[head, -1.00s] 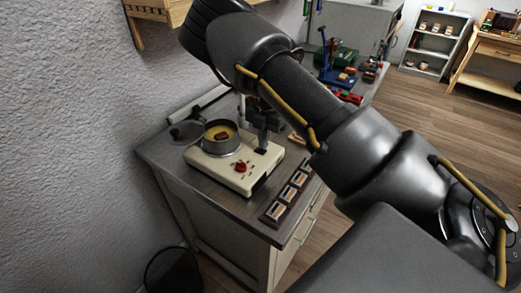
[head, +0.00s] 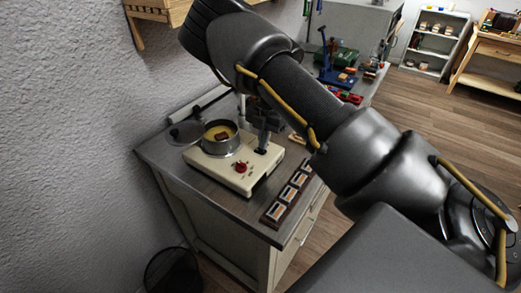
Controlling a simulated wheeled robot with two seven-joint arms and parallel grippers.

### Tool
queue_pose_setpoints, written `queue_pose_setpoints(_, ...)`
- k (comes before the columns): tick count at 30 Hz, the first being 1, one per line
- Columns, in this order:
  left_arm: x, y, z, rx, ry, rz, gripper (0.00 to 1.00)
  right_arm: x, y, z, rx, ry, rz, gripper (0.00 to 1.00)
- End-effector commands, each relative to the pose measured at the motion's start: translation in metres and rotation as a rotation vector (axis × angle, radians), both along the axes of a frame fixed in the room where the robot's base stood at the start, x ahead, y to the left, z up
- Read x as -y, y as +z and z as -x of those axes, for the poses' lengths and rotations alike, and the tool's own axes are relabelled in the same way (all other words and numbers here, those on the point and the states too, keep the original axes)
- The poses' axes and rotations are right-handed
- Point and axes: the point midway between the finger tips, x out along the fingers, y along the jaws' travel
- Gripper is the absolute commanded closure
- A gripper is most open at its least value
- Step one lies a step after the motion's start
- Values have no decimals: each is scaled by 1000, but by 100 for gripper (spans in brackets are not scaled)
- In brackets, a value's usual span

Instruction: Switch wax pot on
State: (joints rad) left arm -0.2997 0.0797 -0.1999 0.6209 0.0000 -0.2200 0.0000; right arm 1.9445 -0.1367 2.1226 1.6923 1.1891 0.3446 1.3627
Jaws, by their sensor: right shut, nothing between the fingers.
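The wax pot (head: 221,146) is a grey metal pot with yellow wax and a brown piece inside. It sits on a cream heater base (head: 222,172) on the dark-topped cabinet. A red knob (head: 241,167) is on the base's front. My right gripper (head: 261,150) is shut and empty, pointing down at the right part of the base, over a small black patch there. I cannot tell whether the tips touch it or what state any switch is in. My arm hides part of the area behind. My left gripper is not in view.
A grey lid (head: 187,131) lies left of the pot. A dark tray with several small blocks (head: 287,193) lies along the front right edge of the cabinet top (head: 212,195). A black wire bin (head: 172,272) stands on the floor. Another bench with tools is behind.

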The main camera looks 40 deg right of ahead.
Motion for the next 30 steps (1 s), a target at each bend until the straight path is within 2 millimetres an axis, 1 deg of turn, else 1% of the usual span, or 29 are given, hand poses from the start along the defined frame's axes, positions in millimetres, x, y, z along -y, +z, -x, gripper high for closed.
queue_pose_setpoints(15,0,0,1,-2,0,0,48,0,0,0,0,0,0,100)
queue_pose_setpoints(30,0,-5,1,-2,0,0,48,0,-7,0,0,0,0,100)
